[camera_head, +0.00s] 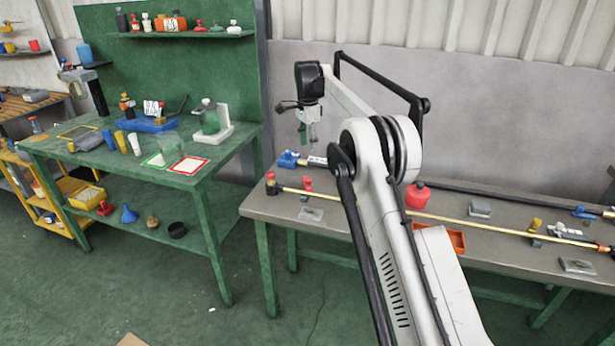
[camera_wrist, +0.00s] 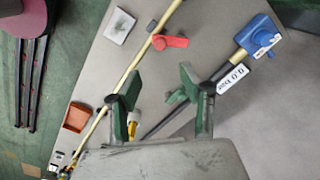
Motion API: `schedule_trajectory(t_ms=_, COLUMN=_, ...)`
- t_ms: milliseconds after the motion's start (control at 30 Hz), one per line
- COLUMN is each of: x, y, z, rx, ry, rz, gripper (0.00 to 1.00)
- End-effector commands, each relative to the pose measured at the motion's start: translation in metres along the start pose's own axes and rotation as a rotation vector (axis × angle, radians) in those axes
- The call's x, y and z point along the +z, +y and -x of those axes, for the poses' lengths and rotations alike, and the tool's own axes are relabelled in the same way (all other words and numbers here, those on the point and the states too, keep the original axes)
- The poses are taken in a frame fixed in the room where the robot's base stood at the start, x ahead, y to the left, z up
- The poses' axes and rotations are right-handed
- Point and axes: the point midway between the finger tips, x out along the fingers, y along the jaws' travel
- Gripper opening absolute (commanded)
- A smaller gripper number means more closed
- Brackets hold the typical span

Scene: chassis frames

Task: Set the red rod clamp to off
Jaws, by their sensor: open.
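The red rod clamp (camera_head: 307,184) sits at the long yellow rod on the grey bench, near the bench's left end. In the wrist view its red lever (camera_wrist: 171,42) lies beside the yellow rod (camera_wrist: 137,60), pointing off to the right of it. I cannot read an on or off mark on it. My gripper (camera_head: 309,143) hangs above the left part of the bench, apart from the clamp. In the wrist view my gripper's two green fingers (camera_wrist: 155,90) are spread and empty, below the lever in the picture.
A blue device (camera_wrist: 258,36) with a display label reading about 0.0 bar lies right of the clamp. A grey plate (camera_wrist: 119,26) lies left of the rod. A green table (camera_head: 100,163) stands left.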

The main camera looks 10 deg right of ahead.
Motion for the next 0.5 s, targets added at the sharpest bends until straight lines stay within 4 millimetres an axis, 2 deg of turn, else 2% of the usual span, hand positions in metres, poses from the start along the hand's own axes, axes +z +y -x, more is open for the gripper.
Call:
schedule_trajectory(t_ms=267, x=-0.001, y=-0.002, z=-0.021, rx=0.007, ry=-0.002, rz=-0.015, gripper=0.41)
schedule_trajectory(t_ms=500, x=-0.001, y=-0.002, z=-0.063, rx=0.007, ry=-0.002, rz=-0.014, gripper=0.41)
